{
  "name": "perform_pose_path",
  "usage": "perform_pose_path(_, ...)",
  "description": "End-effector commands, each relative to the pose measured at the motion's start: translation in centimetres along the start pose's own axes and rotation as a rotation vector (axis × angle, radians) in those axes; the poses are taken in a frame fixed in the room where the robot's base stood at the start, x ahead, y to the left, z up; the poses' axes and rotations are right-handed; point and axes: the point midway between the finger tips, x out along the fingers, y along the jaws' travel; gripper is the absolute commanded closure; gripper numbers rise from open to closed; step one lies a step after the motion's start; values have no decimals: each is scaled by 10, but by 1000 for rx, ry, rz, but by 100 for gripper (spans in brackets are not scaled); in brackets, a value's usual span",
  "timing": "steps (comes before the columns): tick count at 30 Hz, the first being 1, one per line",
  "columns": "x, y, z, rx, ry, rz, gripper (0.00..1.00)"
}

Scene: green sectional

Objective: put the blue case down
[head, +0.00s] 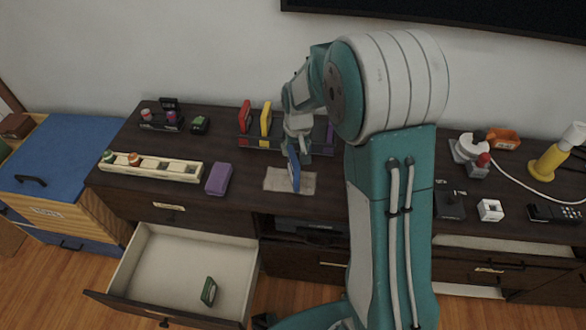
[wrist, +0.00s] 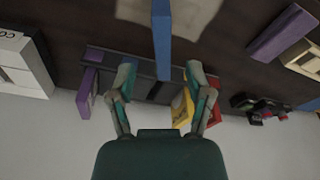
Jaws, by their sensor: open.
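The blue case (head: 294,174) stands on edge at the beige cloth (head: 273,181) on the dark cabinet top. In the wrist view the blue case (wrist: 161,38) is a narrow upright slab, with the cloth (wrist: 198,14) behind it. My gripper (head: 291,145) is just above and behind the case in the head view. In the wrist view my gripper (wrist: 162,78) is open, its fingers apart on either side of the case's near end, with gaps visible. The arm hides part of the area to the right.
A rack (head: 262,143) behind holds a red case (head: 244,115), a yellow case (head: 266,118) and a purple one. Another purple case (head: 218,179) lies left of the cloth. A cream tray (head: 150,167) is farther left. An open drawer (head: 185,262) juts out below.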

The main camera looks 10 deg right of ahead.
Motion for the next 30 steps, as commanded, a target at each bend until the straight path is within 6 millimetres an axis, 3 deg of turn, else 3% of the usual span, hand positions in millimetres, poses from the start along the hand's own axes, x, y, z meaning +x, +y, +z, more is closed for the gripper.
perform_pose_path(12,51,-4,-7,0,-1,0,34)
perform_pose_path(30,55,-4,-7,0,0,0,34)
